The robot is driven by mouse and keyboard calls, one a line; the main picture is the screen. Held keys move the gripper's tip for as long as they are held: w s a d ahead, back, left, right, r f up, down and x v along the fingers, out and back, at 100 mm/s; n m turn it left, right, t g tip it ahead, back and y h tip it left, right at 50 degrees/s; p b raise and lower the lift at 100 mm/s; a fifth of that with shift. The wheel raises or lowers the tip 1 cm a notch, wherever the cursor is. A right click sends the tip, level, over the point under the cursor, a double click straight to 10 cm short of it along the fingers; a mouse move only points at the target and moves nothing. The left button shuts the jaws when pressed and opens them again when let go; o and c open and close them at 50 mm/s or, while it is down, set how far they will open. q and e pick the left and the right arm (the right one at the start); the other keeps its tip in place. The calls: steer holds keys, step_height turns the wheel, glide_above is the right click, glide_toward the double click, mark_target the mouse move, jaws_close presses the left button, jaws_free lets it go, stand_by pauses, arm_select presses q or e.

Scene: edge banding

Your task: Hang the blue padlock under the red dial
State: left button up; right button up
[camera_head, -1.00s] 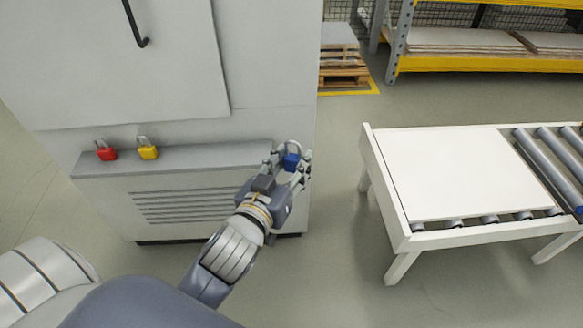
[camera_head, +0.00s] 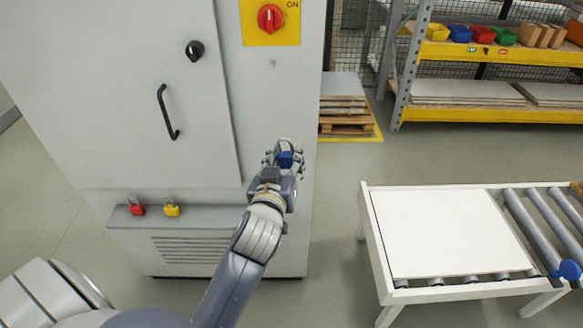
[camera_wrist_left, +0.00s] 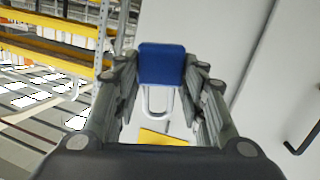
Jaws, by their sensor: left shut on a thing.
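The blue padlock (camera_head: 285,159) is between the fingers of my left gripper (camera_head: 284,163), in front of the right part of the cabinet. In the left wrist view the blue padlock (camera_wrist_left: 162,64) is held between the fingers, its metal shackle pointing down the picture. My left gripper is shut on it. The red dial (camera_head: 270,18) sits on a yellow plate marked ON, high on the cabinet (camera_head: 284,100). A small hook (camera_head: 271,64) shows on the cabinet below the dial. The padlock is below this hook and apart from it. My right gripper is not in view.
A red padlock (camera_head: 137,209) and a yellow padlock (camera_head: 172,209) are on the cabinet's ledge (camera_head: 210,215). A black handle (camera_head: 167,112) and black knob (camera_head: 195,50) stick out from the door. A roller table (camera_head: 455,235) stands at right, with free floor between.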

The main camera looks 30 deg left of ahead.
arm_select(q)
steer(key=w+a+r+n+g+y+p, duration=0.1)
steer(key=w+a+r+n+y+p, duration=0.1)
steer(key=r+p, duration=1)
steer(key=shift+w+a+r, duration=0.55)
steer(key=shift+a+r, duration=0.15)
steer(key=shift+a, duration=0.45)
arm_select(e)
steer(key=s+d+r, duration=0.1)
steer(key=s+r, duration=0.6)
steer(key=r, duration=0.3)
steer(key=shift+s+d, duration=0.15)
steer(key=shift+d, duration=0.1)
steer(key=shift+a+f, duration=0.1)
